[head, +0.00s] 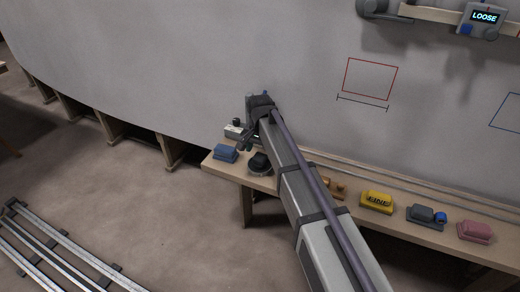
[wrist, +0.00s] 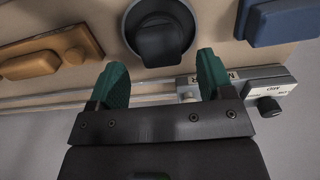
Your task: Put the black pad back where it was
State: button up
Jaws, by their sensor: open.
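The black pad appears to be the black rounded piece (head: 260,161) on the bench, right of a blue block. In the wrist view the black piece (wrist: 159,42) sits in or on a dark round base; I cannot tell which. My gripper (head: 243,143) is above the back of the bench, near the black piece. In the wrist view my gripper (wrist: 162,68) has its two green fingers spread apart with nothing between them. The black piece lies just beyond the fingertips, apart from them.
The bench (head: 228,174) also holds the blue block (head: 225,153), a white device with a knob (wrist: 268,92), an orange-brown block (wrist: 50,52), a yellow FINE block (head: 377,202), a grey block (head: 421,214) and a pink block (head: 475,231). The wall behind carries a red outline (head: 371,78) and a LOOSE display (head: 484,16).

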aim_at(261, 157)
notch_tip(261, 157, up, 9)
jog(key=p, duration=0.7)
jog(key=s+d+n, duration=0.4)
jog(key=s+d, duration=1.6)
jog(key=s, duration=0.5)
notch_tip(261, 157, up, 14)
jog(key=p, duration=1.4)
jog(key=shift+w+r, duration=0.15)
jog(key=shift+w, duration=0.2)
jog(key=shift+d, duration=0.1)
